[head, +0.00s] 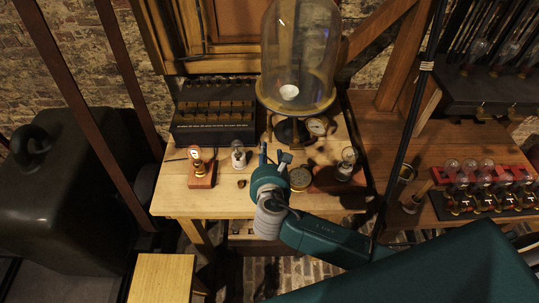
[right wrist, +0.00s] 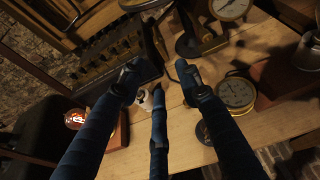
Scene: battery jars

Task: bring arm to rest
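My right gripper (head: 275,158) hangs over the front middle of the wooden workbench (head: 220,204). In the right wrist view its blue fingers (right wrist: 158,82) are spread apart with nothing between them, so it is open and empty. A small pale bulb-like piece (right wrist: 146,100) shows beyond the fingers, partly hidden by them; it looks to be on the bench, apart from the gripper. My left gripper is not in view.
A glass bell jar (head: 298,60) stands behind the gripper. A brass gauge (head: 300,179) lies close to its right. A lit bulb on a wooden base (head: 202,174) and a small bulb (head: 238,155) stand left. A stool (head: 162,279) is at front left.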

